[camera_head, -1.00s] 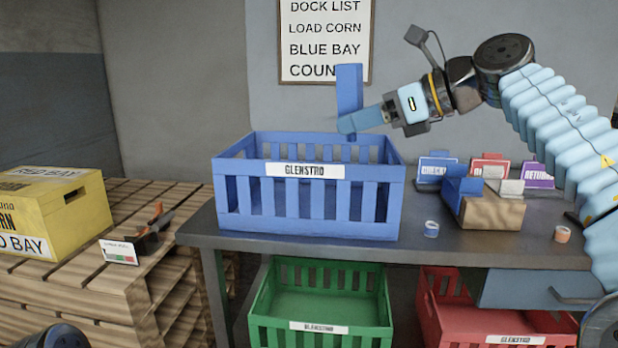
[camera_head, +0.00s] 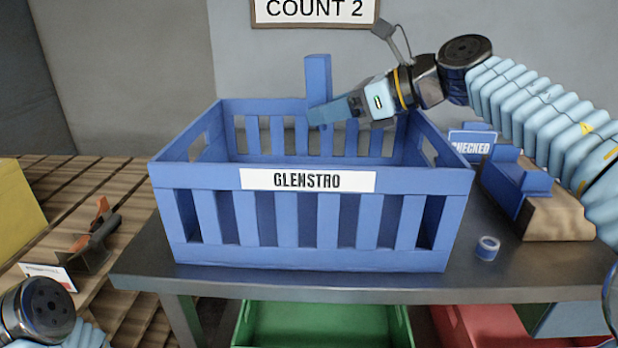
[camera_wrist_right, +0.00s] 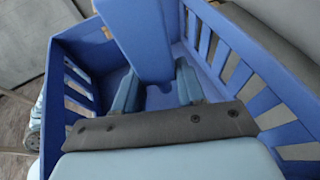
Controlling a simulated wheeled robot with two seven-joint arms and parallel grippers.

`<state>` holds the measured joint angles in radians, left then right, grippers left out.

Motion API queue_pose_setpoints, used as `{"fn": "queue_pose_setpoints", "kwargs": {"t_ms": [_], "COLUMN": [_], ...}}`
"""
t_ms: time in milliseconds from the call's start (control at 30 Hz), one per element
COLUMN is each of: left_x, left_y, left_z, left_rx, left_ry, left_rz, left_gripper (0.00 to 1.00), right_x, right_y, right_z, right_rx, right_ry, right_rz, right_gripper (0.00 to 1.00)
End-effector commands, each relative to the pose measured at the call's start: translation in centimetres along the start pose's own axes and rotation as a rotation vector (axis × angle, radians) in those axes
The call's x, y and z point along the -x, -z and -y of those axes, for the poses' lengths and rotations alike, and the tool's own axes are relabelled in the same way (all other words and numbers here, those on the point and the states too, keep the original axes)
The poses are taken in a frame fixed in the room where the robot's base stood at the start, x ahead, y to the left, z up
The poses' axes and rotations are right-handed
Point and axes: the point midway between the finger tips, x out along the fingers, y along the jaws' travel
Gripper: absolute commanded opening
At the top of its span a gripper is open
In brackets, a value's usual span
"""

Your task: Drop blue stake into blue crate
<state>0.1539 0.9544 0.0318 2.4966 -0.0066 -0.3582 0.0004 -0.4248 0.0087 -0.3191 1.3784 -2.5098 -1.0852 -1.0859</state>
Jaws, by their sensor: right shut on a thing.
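The blue stake (camera_head: 318,82) is an upright flat bar. My right gripper (camera_head: 322,115) is shut on it near its lower part and holds it over the blue crate. The blue crate (camera_head: 210,178), with slatted sides and a GLENSTRO label, stands on the grey table. In the right wrist view the stake (camera_wrist_right: 138,40) is between the fingers of the right gripper (camera_wrist_right: 158,92), with the crate's slatted wall (camera_wrist_right: 235,60) around and below.
A CHECKED sign (camera_head: 472,145) stands behind. Green (camera_head: 320,325) and red (camera_head: 480,328) crates are below the table.

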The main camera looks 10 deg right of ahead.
Motion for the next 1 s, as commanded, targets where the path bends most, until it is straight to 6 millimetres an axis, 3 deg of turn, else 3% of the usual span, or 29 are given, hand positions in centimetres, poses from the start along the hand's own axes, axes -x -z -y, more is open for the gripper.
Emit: {"fn": "queue_pose_setpoints", "kwargs": {"t_ms": [300,700,733,900,1000], "left_x": [-0.7,-0.8,-0.8,-0.8,-0.8], "left_y": [0.0,0.0,0.0,0.0,0.0], "left_z": [0.3,0.3,0.3,0.3,0.3], "left_rx": [0.001,0.001,0.001,0.001,0.001], "left_ry": [0.001,0.001,0.001,0.001,0.001], "left_rz": [-0.001,-0.001,-0.001,-0.001,-0.001], "left_gripper": [0.69,0.69,0.69,0.69,0.69], "right_x": [-1.5,-1.7,-1.7,-1.7,-1.7], "right_y": [3.6,4.0,4.0,4.0,4.0], "right_z": [0.0,0.0,0.0,0.0,0.0], "right_rx": [-0.001,-0.002,-0.002,-0.002,-0.002], "right_ry": [-0.001,-0.001,-0.001,-0.001,-0.001], "right_rz": [0.0,0.0,0.0,0.0,0.0], "right_gripper": [0.0,0.0,0.44,0.69,0.69]}}
